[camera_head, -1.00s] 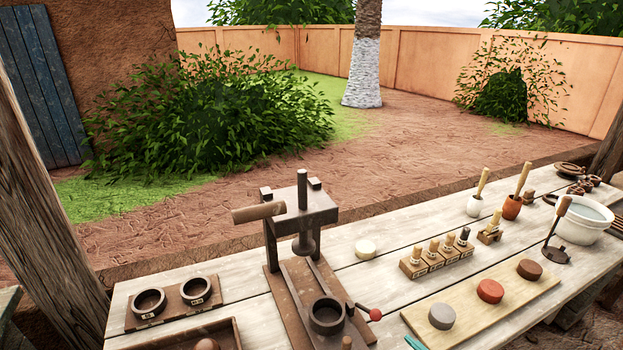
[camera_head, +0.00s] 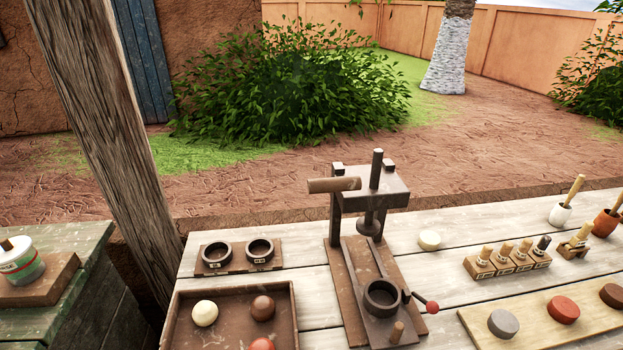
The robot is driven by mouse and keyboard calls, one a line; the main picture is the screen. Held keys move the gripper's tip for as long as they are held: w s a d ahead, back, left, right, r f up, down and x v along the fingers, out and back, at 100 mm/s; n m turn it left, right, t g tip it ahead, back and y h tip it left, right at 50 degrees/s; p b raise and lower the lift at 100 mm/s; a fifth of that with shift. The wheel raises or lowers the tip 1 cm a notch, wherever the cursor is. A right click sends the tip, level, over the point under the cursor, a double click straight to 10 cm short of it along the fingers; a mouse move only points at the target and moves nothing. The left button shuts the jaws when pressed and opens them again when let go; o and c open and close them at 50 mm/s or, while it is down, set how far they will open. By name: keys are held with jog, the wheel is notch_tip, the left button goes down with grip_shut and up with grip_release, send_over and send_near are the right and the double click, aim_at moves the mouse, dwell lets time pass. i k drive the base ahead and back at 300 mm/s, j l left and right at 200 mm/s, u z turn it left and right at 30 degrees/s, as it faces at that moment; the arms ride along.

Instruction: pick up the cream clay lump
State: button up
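A round cream clay lump (camera_head: 205,313) lies in the left part of a brown tray (camera_head: 234,291) at the front left of the table. A brown lump (camera_head: 263,307) lies to its right in the same tray. A red lump (camera_head: 262,344) lies nearer, cut off by the bottom edge of the picture. A separate pale cream disc (camera_head: 429,239) lies on the bare table to the right of the press. My gripper is not in view.
A wooden press (camera_head: 372,190) stands right of the tray, with a red-knobbed lever. Two ring moulds on a board (camera_head: 239,259) sit behind the tray. A wooden post (camera_head: 105,130) rises at the left. Stamps and coloured discs on a board (camera_head: 535,318) occupy the right.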

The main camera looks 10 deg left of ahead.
aim_at(205, 313)
jog(key=j+u, duration=0.15)
jog(key=u, duration=0.25)
jog(key=j+u, duration=0.1)
jog(key=u, duration=0.3)
jog(key=i+u, duration=0.15)
jog(key=u, duration=0.25)
jog(key=j+u, duration=0.15)
jog(key=u, duration=0.25)
jog(key=i+j, duration=0.35)
jog(key=i, duration=0.3)
jog(key=j+u, duration=0.05)
